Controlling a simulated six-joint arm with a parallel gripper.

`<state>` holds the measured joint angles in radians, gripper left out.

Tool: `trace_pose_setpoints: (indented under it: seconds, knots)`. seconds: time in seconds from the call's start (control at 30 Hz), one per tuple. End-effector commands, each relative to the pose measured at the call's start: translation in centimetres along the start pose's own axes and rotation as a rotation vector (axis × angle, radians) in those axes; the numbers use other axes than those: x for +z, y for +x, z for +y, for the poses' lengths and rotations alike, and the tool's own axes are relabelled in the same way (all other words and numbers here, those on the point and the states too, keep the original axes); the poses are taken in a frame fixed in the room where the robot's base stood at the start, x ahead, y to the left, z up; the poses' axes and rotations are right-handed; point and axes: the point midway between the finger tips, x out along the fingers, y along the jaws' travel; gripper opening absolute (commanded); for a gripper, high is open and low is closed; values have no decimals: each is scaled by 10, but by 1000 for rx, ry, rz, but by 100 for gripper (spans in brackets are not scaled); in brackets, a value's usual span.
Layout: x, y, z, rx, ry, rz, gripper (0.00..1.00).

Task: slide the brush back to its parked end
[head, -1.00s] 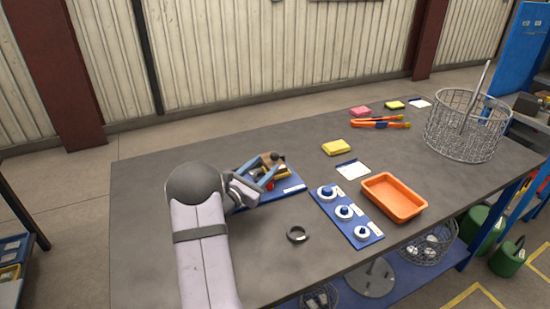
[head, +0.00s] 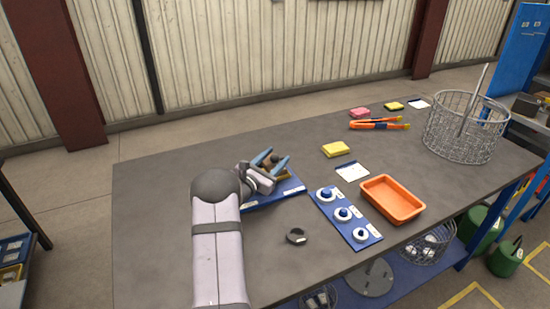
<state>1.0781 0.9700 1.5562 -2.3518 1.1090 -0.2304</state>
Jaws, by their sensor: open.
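My gripper (head: 270,160) is over a blue board (head: 292,187) near the middle of the bench, its blue fingers apart. A small brown and dark piece that may be the brush (head: 272,165) shows between or just behind the fingers. I cannot tell whether the fingers touch it. My wrist and fingers hide much of the board and whatever rail the brush slides on, so its parked end cannot be made out.
Right of the board are a blue panel with white round knobs (head: 342,214) and an orange tray (head: 392,199). A dark ring (head: 297,236) lies in front. A yellow sponge (head: 336,149), tongs (head: 379,124) and a wire basket (head: 466,127) stand farther back. The bench's left is clear.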

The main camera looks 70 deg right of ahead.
Motion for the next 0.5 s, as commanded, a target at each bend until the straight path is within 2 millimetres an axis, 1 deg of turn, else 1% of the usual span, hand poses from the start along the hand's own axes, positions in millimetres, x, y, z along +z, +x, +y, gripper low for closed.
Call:
trace_pose_setpoints:
  seconds: [0.17, 0.2, 0.37, 0.4, 0.5]
  knots:
    - [0, 0, 0, 0, 0, 0, 44]
    - [0, 0, 0, 0, 0, 0, 42]
    - [0, 0, 0, 0, 1, 0, 4]
    - [0, 0, 0, 0, 1, 0, 0]
    - [0, 0, 0, 0, 1, 0, 0]
